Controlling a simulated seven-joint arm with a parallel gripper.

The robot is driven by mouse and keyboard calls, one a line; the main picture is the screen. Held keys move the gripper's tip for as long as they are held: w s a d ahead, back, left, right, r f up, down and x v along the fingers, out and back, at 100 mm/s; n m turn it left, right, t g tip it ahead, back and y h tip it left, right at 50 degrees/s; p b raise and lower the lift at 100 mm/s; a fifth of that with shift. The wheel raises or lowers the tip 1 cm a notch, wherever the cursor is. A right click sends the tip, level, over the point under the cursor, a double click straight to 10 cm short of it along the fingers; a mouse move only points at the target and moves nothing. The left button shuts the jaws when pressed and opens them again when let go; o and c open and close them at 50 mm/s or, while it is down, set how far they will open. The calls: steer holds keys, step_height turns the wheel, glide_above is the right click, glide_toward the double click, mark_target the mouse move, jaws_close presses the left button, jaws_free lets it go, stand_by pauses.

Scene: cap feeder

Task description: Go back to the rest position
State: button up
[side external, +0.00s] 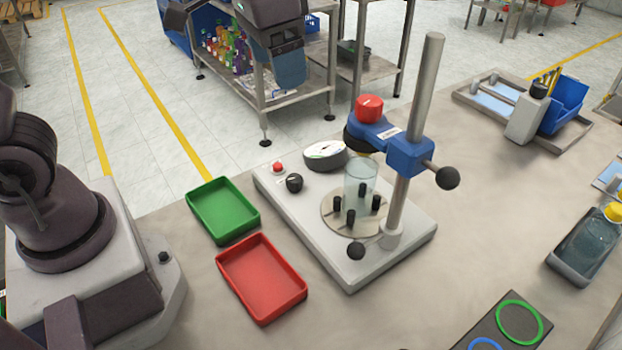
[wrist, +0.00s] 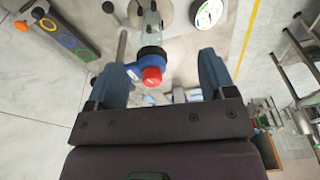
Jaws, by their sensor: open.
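My gripper (wrist: 163,70) shows in the wrist view with its two blue-grey fingers spread wide and nothing between them touching. In the side view my gripper (side external: 290,72) hangs high at the top, well above the bench, in front of a shelf cart. The cap machine (side external: 385,270) stands on the bench with a steel column, a blue head (side external: 408,155) and a red knob (side external: 369,107). A clear jar (side external: 360,180) stands upright among black pegs under the head. The red knob also shows in the wrist view (wrist: 152,76), beyond the fingers.
A green tray (side external: 222,210) and a red tray (side external: 262,278) lie empty left of the machine. A plate with coloured rings (side external: 505,325) is at front right. A clear bottle with a yellow cap (side external: 588,245) is at right. The space around my gripper looks free.

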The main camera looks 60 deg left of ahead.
steer(key=s+a+r+n+t, duration=0.1)
steer(key=s+a+r+t, duration=0.1)
steer(key=s, duration=1)
steer(key=a+t, duration=0.1)
steer(key=a, duration=0.1)
steer(key=shift+s+a+n+t, duration=0.2)
steer(key=shift+a+n+t, duration=0.1)
steer(key=shift+n+t, duration=0.1)
steer(key=shift+c, duration=0.2)
stand_by(1.2)
